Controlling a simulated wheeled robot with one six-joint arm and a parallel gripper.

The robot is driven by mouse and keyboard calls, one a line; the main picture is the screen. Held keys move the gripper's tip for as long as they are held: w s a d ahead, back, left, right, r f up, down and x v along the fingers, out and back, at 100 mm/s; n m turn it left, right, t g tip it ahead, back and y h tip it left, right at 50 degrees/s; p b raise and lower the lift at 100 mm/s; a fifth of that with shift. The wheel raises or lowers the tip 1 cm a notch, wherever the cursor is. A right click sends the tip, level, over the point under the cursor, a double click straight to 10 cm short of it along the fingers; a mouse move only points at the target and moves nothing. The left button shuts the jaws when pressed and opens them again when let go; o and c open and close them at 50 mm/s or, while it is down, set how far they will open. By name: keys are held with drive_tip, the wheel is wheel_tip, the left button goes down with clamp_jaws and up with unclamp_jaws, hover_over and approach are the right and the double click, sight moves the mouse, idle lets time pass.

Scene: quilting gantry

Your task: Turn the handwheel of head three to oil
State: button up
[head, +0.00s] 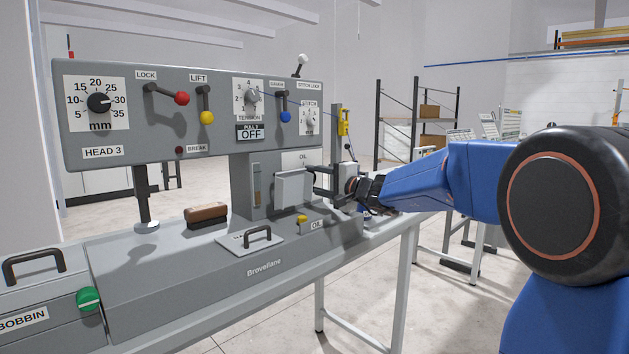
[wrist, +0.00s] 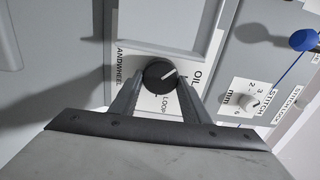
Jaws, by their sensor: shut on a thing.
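The handwheel (wrist: 158,75) is a round black knob with a white pointer line, on a white plate with the words HANDWHEEL, LOOP and OIL. Its pointer slants right and slightly up in the wrist view, toward the word OIL (wrist: 197,77). My gripper (wrist: 161,84) has one finger on each side of the knob and is shut on it. In the head view my gripper (head: 316,184) reaches in from the right to the column under the panel marked HEAD 3 (head: 102,152). The knob itself cannot be made out there.
The panel above carries a red-knobbed lever (head: 182,98), a yellow one (head: 207,118), a blue one (head: 285,117) and several dials. On the bed lie a brown brush (head: 206,213), a handled cover plate (head: 250,240) and a yellow knob (head: 302,219) by an OIL label.

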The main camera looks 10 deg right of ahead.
drive_tip(key=m, duration=0.4)
drive_tip(key=shift+f+m, duration=0.2)
drive_tip(key=shift+m, duration=0.1)
drive_tip(key=shift+f+m, duration=0.1)
drive_tip(key=shift+m, duration=2.1)
drive_tip(key=o, duration=1)
drive_tip(key=shift+o, duration=0.2)
drive_tip(key=shift+s, duration=0.1)
drive_tip(key=shift+s+d, duration=0.25)
drive_tip(key=shift+s, duration=0.15)
drive_tip(key=v, duration=1.6)
drive_tip(key=shift+s, duration=0.2)
